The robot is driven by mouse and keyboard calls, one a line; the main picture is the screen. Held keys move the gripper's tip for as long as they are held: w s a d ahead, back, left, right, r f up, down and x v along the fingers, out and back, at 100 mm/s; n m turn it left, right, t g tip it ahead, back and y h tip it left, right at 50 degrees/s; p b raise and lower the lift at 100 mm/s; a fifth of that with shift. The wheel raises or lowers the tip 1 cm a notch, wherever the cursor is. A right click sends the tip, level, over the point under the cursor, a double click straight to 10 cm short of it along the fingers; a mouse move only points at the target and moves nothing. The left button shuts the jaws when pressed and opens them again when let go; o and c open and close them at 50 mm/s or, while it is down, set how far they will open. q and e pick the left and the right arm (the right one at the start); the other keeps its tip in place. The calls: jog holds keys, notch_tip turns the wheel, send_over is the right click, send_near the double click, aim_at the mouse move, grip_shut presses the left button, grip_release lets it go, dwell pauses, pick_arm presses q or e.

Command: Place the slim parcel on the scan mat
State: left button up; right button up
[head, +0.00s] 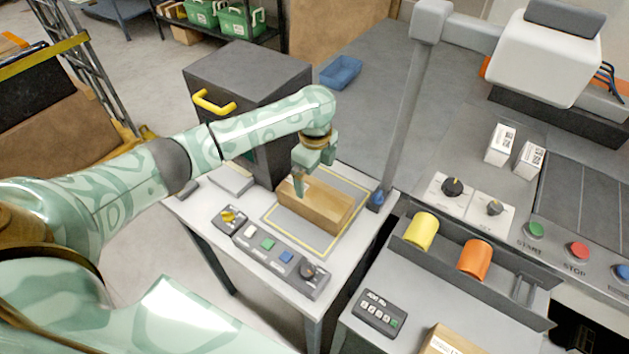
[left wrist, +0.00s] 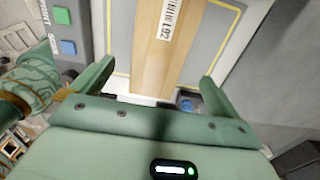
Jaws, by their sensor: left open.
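The slim parcel (head: 318,204), a long brown box with a white label, lies flat on the scan mat (head: 287,218), a grey mat with a yellow outline on the small table. My left gripper (head: 300,186) is over the parcel's left end in the head view and hides part of its top. In the left wrist view, the open fingers (left wrist: 155,82) stand apart on either side of the parcel (left wrist: 160,50), with gaps showing beside it. The mat (left wrist: 205,50) shows beyond its edges. My right gripper is not in view.
A button panel (head: 270,252) runs along the table's front edge. A dark cabinet with a yellow handle (head: 213,104) stands behind. A grey post (head: 405,120) rises to the right. Beyond it, a tray (head: 510,297) holds a yellow and an orange cylinder. Another brown box (head: 450,342) is bottom right.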

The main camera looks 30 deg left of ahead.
pick_arm(q)
notch_tip(320, 180, up, 5)
jog(key=shift+r+p, duration=0.15)
jog(key=shift+p, duration=0.55)
dwell(0.8)
